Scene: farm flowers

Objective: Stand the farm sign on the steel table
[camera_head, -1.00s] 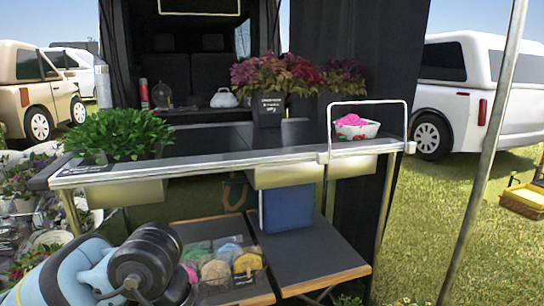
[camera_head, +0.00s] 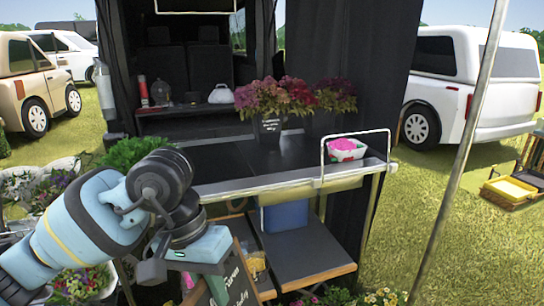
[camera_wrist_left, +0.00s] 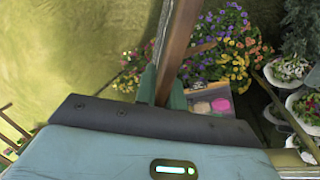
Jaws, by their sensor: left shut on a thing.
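The farm sign (camera_head: 240,286), a dark board with white lettering and a wooden frame, shows at the bottom of the head view, tilted and cut off by the lower edge. My left gripper (camera_head: 212,277) is shut on its wooden frame. In the left wrist view the frame's brown bar (camera_wrist_left: 179,40) runs up from between the green fingers (camera_wrist_left: 163,88). The steel table (camera_head: 270,188) stands beyond, its dark top partly bare. The sign is in front of and below the table's top. My right gripper is not in view.
A low wood-edged shelf (camera_head: 310,262) and blue box (camera_head: 285,214) are below. A pole (camera_head: 455,175) slants at right.

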